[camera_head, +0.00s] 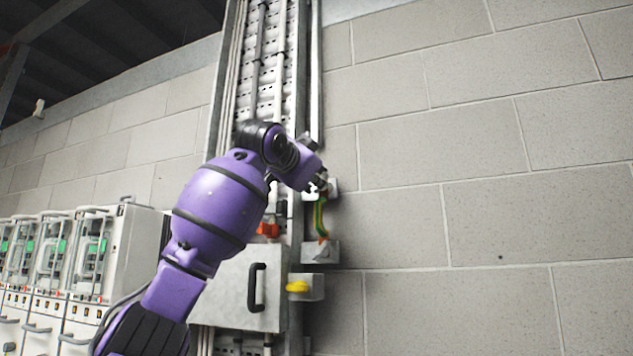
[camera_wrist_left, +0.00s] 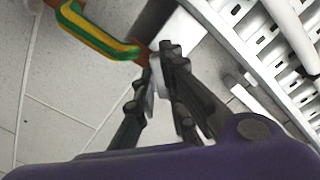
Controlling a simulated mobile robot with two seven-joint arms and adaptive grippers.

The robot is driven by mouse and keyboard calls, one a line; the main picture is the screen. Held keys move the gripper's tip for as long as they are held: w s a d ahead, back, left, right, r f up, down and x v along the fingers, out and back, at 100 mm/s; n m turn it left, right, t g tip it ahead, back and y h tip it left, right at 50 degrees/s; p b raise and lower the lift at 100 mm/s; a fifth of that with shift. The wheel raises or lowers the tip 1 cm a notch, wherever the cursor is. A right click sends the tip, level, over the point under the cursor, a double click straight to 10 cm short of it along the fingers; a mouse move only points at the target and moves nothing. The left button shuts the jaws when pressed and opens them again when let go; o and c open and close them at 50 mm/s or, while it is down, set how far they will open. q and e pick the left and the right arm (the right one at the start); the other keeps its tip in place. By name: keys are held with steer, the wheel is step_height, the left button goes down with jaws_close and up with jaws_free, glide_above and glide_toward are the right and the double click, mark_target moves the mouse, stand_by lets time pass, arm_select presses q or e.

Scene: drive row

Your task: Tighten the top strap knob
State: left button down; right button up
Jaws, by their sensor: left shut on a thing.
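The green-and-yellow strap (camera_head: 320,216) hangs on the wall beside the cable tray, between an upper grey block (camera_head: 333,187) and a lower grey bracket (camera_head: 321,251). In the left wrist view the strap (camera_wrist_left: 98,36) ends in a copper-coloured lug (camera_wrist_left: 143,53) close to my fingertips. My left gripper (camera_head: 318,184) is at the strap's top end. In the left wrist view my left gripper (camera_wrist_left: 158,78) is shut on a small pale, metallic-looking piece, apparently the top strap knob (camera_wrist_left: 153,76). The fingers hide most of it. My right gripper is not in view.
A vertical perforated cable tray (camera_head: 277,70) with pipes runs up the wall. Below are a red handle (camera_head: 268,230), a grey box with a black handle (camera_head: 257,288) and a yellow knob (camera_head: 298,287). White cabinets (camera_head: 128,250) stand left. The block wall at right is clear.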

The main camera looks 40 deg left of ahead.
arm_select(q)
steer(key=shift+m, duration=0.3)
steer(key=shift+s+r+m, duration=0.1)
steer(key=shift+r+m, duration=0.05)
steer(key=shift+m, duration=4.65)
steer(key=shift+r+m, duration=0.1)
steer(key=shift+m, duration=4.7)
steer(key=c, duration=2)
jaws_free()
steer(key=shift+o, duration=0.9)
steer(key=shift+f, duration=0.1)
steer(key=v, duration=1.1)
steer(key=shift+s, duration=0.4)
